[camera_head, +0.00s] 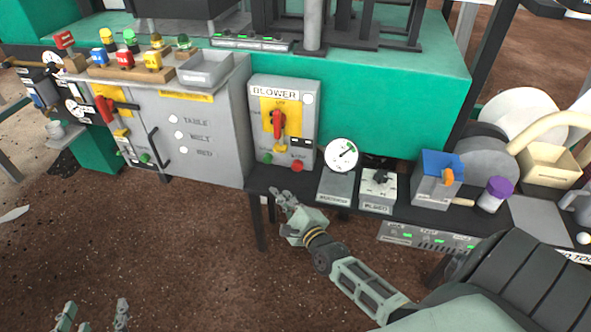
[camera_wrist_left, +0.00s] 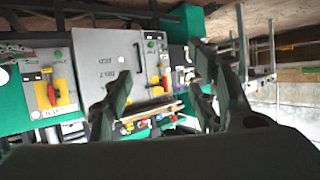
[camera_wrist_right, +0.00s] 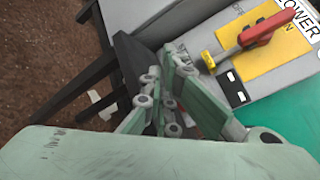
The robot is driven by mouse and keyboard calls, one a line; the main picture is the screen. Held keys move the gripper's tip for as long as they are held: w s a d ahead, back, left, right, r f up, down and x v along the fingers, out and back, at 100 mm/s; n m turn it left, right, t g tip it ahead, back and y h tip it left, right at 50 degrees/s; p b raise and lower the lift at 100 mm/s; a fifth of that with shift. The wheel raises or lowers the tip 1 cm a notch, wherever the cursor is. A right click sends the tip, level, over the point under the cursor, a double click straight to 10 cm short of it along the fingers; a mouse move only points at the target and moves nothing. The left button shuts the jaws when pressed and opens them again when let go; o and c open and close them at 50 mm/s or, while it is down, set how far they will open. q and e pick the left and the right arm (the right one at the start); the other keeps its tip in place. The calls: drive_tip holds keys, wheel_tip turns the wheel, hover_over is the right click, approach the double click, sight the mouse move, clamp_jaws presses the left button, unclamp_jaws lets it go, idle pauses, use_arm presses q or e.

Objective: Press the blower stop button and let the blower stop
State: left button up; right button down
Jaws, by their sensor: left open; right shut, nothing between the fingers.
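The grey blower box (camera_head: 312,110) stands at the table edge, with a yellow plate and a red rotary handle (camera_head: 277,122). Low on its front are a green button (camera_head: 267,158) at left and a red button (camera_head: 298,165) at right. My right gripper (camera_head: 282,196) is shut and empty, below the box and apart from the buttons in the head view. In the right wrist view its closed fingers (camera_wrist_right: 165,85) are beside the box and hide its button area; the red handle (camera_wrist_right: 268,28) shows. My left gripper (camera_head: 92,318) is open and empty at the bottom left.
A pressure gauge (camera_head: 341,154) and a small grey control box (camera_head: 378,190) stand right of the blower box. A large grey cabinet (camera_head: 190,130) is at its left. A dark table leg (camera_head: 257,222) is near my right gripper. Floor in front is clear.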

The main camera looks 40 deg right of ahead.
sight(297, 167)
use_arm(q)
wheel_tip(297, 167, up, 11)
drive_tip(key=w+d+t+h+b, duration=0.2)
drive_tip(key=w+t+b, duration=0.1)
drive_tip(key=t, duration=0.3)
use_arm(e)
drive_tip(key=w+d, duration=0.3)
drive_tip(key=shift+d+f, duration=0.1)
drive_tip(key=shift+d, duration=0.2)
drive_tip(key=w+d+b, duration=0.1)
drive_tip(key=w+d, duration=0.1)
drive_tip(key=shift+w+d+b, duration=0.2)
drive_tip(key=shift+d+b, duration=0.15)
drive_tip(key=shift+d, duration=0.05)
use_arm(q)
drive_tip(key=s+r+t+h, duration=0.2)
drive_tip(key=s+r+t, duration=0.3)
drive_tip(key=r, duration=0.5)
drive_tip(key=shift+s+d+r+m+t, duration=0.15)
drive_tip(key=shift+s+r+m+t, duration=0.15)
drive_tip(key=shift+t, duration=0.5)
use_arm(e)
drive_tip(key=shift+w+d, duration=0.15)
